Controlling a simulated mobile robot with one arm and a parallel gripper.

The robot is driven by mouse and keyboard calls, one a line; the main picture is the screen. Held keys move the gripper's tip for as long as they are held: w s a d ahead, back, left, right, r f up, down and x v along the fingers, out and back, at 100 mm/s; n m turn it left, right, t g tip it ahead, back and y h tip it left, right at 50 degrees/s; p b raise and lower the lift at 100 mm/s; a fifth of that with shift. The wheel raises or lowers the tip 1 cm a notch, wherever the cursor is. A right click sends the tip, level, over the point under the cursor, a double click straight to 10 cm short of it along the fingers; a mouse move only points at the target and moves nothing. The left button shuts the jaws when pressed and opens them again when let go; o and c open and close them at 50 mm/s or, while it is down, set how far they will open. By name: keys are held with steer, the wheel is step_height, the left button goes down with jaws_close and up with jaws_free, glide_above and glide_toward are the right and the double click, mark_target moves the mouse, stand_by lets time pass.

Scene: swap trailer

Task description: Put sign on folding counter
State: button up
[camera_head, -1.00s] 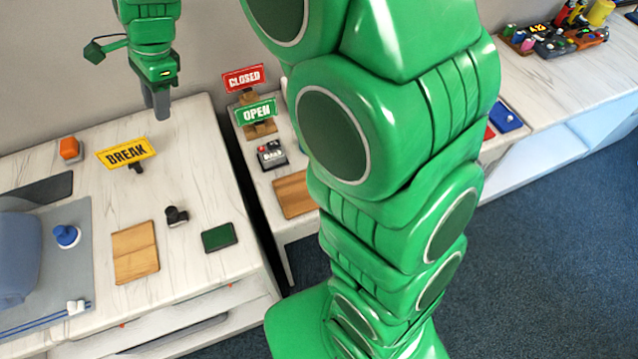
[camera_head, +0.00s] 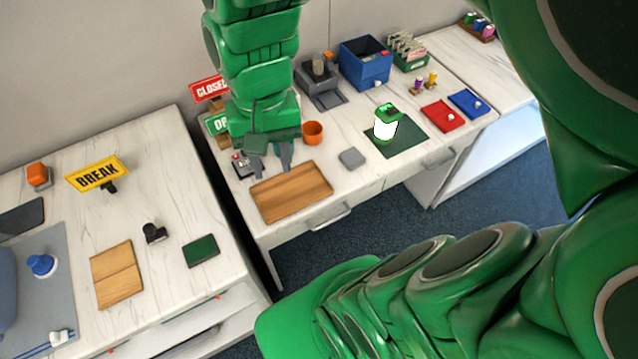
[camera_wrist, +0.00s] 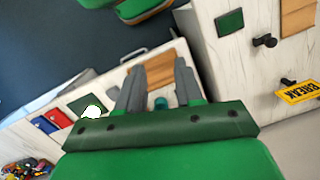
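A yellow BREAK sign (camera_head: 95,174) stands on a small dark foot on the left counter (camera_head: 150,190); it also shows in the wrist view (camera_wrist: 299,92). A red CLOSED sign (camera_head: 209,88) and a green OPEN sign (camera_head: 216,124) stand on the middle counter (camera_head: 360,185), partly hidden by my arm. My gripper (camera_head: 271,166) is over the middle counter, right of the OPEN sign and behind the wooden board (camera_head: 291,191). In the wrist view its fingers (camera_wrist: 158,78) are apart with nothing held. I cannot tell which counter folds.
A small device (camera_head: 243,165) and an orange cup (camera_head: 312,133) are close to my gripper. A grey block (camera_head: 352,158), a white-and-green container (camera_head: 386,124) and a blue bin (camera_head: 364,64) stand further right. A dark gap separates the left and middle counters.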

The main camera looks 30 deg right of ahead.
steer(key=s+d+f+n, duration=0.1)
steer(key=s+d+n, duration=0.2)
steer(key=s, duration=0.5)
steer(key=shift+d+h, duration=0.4)
steer(key=shift+d, duration=0.05)
